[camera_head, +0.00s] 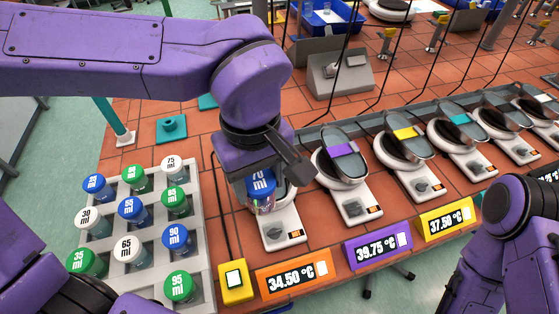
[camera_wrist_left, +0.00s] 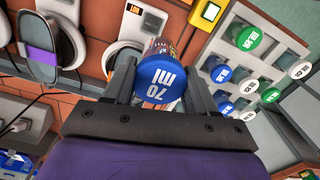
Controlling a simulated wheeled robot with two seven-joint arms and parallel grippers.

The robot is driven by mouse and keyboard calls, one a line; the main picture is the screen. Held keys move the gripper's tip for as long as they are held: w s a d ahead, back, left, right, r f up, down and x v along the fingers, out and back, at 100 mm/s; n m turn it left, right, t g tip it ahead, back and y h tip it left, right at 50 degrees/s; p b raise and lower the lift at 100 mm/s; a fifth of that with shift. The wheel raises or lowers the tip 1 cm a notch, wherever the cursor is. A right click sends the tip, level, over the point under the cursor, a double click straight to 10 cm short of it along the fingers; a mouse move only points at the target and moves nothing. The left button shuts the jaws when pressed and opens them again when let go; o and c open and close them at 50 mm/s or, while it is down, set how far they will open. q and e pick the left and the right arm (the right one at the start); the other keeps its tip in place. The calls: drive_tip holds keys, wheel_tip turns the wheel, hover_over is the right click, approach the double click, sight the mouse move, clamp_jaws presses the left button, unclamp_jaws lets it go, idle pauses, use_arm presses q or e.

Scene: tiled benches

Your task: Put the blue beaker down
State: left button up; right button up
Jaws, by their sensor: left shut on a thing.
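The blue beaker (camera_head: 261,184), blue-capped and marked 70 ml, is held in my left gripper (camera_head: 268,182), whose fingers are shut on its sides. In the left wrist view the beaker (camera_wrist_left: 160,78) sits between the two fingers (camera_wrist_left: 160,88), its cap facing the camera. In the head view it overlaps the plate of the nearest white heater (camera_head: 284,228), behind the orange 34.50 °C display (camera_head: 294,281). Whether its base touches the plate is hidden. My right arm shows at the right edge, but its gripper is not in view.
A grey rack (camera_head: 202,240) with several green, blue and white capped beakers stands to the left. More heaters (camera_head: 358,206) line up to the right, with purple (camera_head: 377,249) and yellow (camera_head: 446,218) displays. A yellow button box (camera_head: 235,285) stands in front. Black cables hang above the bench.

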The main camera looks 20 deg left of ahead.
use_arm(q)
drive_tip(key=w+a+f+p, duration=0.1)
drive_tip(key=w+f+p, duration=0.1)
drive_tip(key=w+f, duration=0.6)
drive_tip(key=shift+w, duration=0.75)
wheel_tip(320, 180, down, 2)
drive_tip(key=shift+a+f, duration=0.1)
drive_tip(key=shift+f, duration=0.15)
drive_tip(key=shift+c, duration=0.4)
drive_tip(key=shift+s+f, duration=0.1)
drive_tip(key=shift+s, duration=0.5)
drive_tip(key=shift+w+f, duration=0.15)
drive_tip(key=shift+w, duration=0.1)
drive_tip(key=o, duration=0.9)
drive_tip(key=shift+w+f, duration=0.1)
drive_tip(key=shift+w, duration=0.05)
drive_tip(key=shift+c, duration=0.2)
drive_tip(key=shift+o, duration=0.8)
drive_tip(key=shift+s+r, duration=0.2)
drive_tip(key=shift+s, duration=0.05)
wheel_tip(320, 180, up, 12)
drive_tip(key=shift+w, duration=0.15)
use_arm(e)
drive_tip(key=s+r, duration=0.2)
drive_tip(key=shift+s+r, duration=0.25)
drive_tip(key=shift+r, duration=0.05)
